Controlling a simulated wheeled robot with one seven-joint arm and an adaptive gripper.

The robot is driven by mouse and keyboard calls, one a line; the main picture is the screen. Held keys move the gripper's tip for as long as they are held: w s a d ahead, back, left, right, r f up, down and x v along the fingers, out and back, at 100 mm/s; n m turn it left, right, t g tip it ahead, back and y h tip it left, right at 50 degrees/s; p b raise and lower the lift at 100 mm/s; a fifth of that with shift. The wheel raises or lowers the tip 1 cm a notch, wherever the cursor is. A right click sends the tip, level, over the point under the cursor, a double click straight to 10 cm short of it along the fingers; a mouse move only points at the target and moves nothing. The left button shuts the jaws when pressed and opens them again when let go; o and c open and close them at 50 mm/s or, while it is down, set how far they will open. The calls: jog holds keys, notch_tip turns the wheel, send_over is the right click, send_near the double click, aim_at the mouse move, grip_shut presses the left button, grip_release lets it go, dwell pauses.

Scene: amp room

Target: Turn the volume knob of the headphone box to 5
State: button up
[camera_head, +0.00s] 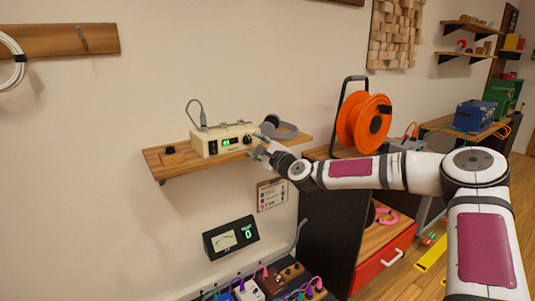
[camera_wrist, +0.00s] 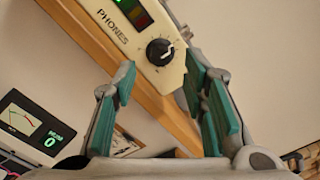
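The headphone box (camera_head: 205,145) is a cream amplifier with a green-lit display, standing on a wooden wall shelf. Its black volume knob (camera_wrist: 159,52) is at the right end of the front face, beside the word PHONES, with a white mark and tick marks around it. The exact setting is too small to read. My gripper (camera_wrist: 160,74) is open, its teal-padded fingers apart to either side of the knob in the wrist view. Nothing is between the pads, and no contact with the knob shows. In the head view my gripper (camera_head: 261,151) is just in front of the box's right end.
Grey headphones (camera_head: 282,131) lie on the shelf (camera_head: 170,168) right of the box. A small dark object (camera_head: 170,150) sits at its left end. A black meter (camera_head: 231,238) below reads 0; cables and pedals lie beneath it. An orange reel (camera_head: 362,122) stands right.

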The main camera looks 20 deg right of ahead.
jog(key=v, duration=0.8)
jog(key=shift+s, duration=0.25)
